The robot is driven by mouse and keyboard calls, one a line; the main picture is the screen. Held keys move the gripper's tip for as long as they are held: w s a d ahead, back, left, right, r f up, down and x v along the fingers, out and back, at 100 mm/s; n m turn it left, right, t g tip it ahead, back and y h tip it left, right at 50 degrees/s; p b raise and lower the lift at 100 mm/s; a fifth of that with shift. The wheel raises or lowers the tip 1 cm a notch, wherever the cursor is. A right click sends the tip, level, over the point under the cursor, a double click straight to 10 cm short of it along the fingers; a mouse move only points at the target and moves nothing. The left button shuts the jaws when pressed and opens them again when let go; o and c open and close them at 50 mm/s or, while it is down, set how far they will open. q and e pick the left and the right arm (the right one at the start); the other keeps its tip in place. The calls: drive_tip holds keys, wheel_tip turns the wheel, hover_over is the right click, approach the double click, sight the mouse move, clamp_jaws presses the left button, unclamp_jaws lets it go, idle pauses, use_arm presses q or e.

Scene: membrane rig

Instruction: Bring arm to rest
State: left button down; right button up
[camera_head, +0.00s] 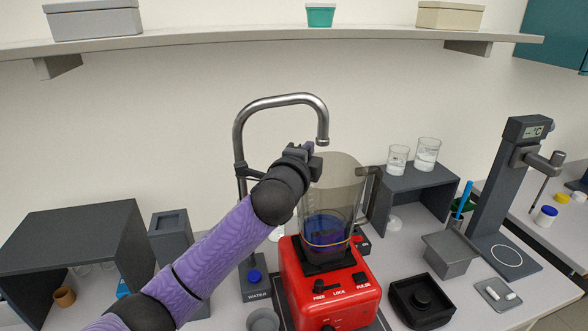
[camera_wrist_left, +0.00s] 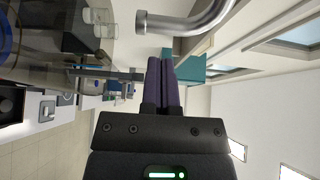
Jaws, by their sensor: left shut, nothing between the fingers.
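My left arm reaches in from the lower left of the head view, and its gripper (camera_head: 308,148) is raised beside the upper left rim of the clear blender jar (camera_head: 340,180). In the left wrist view the purple fingers (camera_wrist_left: 163,82) of this gripper are together with nothing between them. The jar stands on a red blender base (camera_head: 335,285) and holds blue-purple liquid low inside. The gripper is just below and left of the metal spout (camera_head: 322,135); the spout also shows in the left wrist view (camera_wrist_left: 185,22). My right gripper is not in view.
A dark shelf stand (camera_head: 80,235) is at left. A dark riser (camera_head: 420,185) with two glass beakers (camera_head: 427,150) is right of the jar. A tall stand (camera_head: 505,190), a grey box (camera_head: 450,255) and a black lid-like part (camera_head: 420,300) stand farther right. A wall shelf (camera_head: 280,40) runs above.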

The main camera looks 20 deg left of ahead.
use_arm(q)
drive_tip(key=s, duration=0.7)
drive_tip(key=s+d+f+n+g, duration=0.1)
drive_tip(key=s+f+n+g, duration=0.65)
drive_tip(key=f, duration=0.85)
drive_tip(key=s+f+n+g, duration=0.4)
drive_tip(key=s+f+n, duration=0.1)
drive_tip(key=s, duration=0.7)
drive_tip(key=s+f+n+g, duration=0.35)
drive_tip(key=s+f, duration=0.25)
drive_tip(key=s, duration=0.6)
wheel_tip(320, 180, down, 27)
drive_tip(key=b, duration=1.2)
drive_tip(key=s+a+f+g+b, duration=0.1)
drive_tip(key=s+f+b, duration=0.5)
drive_tip(key=f, duration=0.6)
drive_tip(key=s+a+f+g+b, duration=0.1)
drive_tip(key=s+a+f+b, duration=0.1)
drive_tip(key=s+f+b, duration=0.4)
drive_tip(key=s+f, duration=0.3)
drive_tip(key=f, duration=0.4)
drive_tip(key=shift+y, duration=0.3)
